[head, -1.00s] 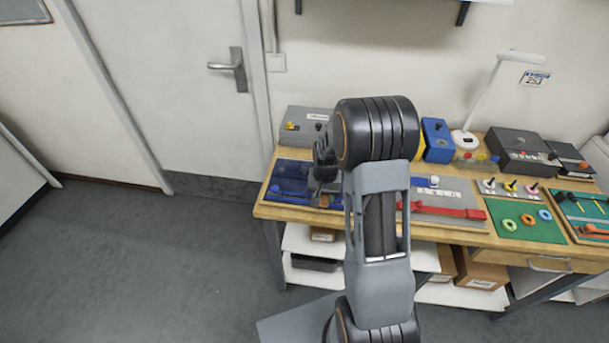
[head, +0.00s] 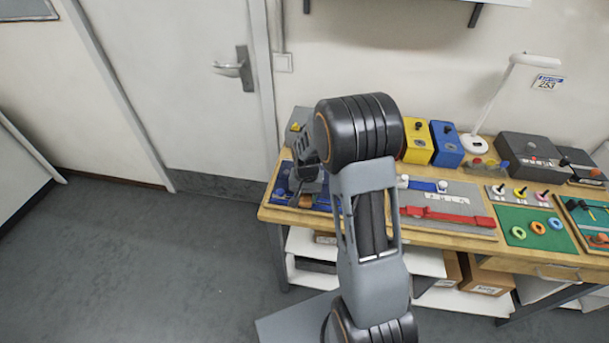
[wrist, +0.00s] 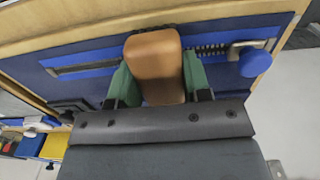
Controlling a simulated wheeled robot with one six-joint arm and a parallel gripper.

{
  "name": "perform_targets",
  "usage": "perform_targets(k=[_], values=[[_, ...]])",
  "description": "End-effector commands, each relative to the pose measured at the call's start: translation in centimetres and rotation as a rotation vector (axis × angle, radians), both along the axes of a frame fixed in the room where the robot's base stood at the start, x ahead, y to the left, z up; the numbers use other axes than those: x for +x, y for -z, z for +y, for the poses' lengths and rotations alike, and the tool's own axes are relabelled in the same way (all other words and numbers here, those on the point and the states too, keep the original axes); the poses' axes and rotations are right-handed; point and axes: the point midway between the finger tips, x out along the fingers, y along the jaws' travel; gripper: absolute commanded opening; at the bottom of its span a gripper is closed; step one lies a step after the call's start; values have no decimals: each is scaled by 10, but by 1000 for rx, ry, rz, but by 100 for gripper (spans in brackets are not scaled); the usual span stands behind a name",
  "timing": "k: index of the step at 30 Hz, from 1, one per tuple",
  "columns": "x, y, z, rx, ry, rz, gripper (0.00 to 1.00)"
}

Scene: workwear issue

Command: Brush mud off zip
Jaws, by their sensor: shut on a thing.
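My gripper (wrist: 158,85) has green fingers and is shut on a brown block, which looks like the brush (wrist: 155,62). The brush is over the blue zip board (wrist: 100,47), across the middle of the zip line. Metal zip teeth (wrist: 208,51) show to the right of the brush, with a blue knob (wrist: 253,62) at that end. A blue strip runs on the left side. I cannot make out mud on it. In the head view my gripper (head: 305,190) is over the board at the table's left end and partly covers it.
A grey box (head: 298,122) stands behind the board. Yellow (head: 417,140) and blue (head: 446,143) boxes stand farther right. A grey board with a red strap (head: 447,216) and a green board with rings (head: 520,229) lie to the right on the wooden table (head: 430,236).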

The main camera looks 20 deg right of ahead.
Motion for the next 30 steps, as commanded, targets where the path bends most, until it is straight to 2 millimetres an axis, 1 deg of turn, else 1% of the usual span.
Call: perform_targets(k=[1,2,5,18,22,30], values=[[1,-20,-1,-1,2,-9,22],[1,-27,-2,-1,3,-10,22],[0,-34,-3,0,4,-4,22],[1,-73,0,-1,-1,-5,22],[1,-80,0,-1,-1,-5,22],[1,-79,0,-1,-1,-5,22]])
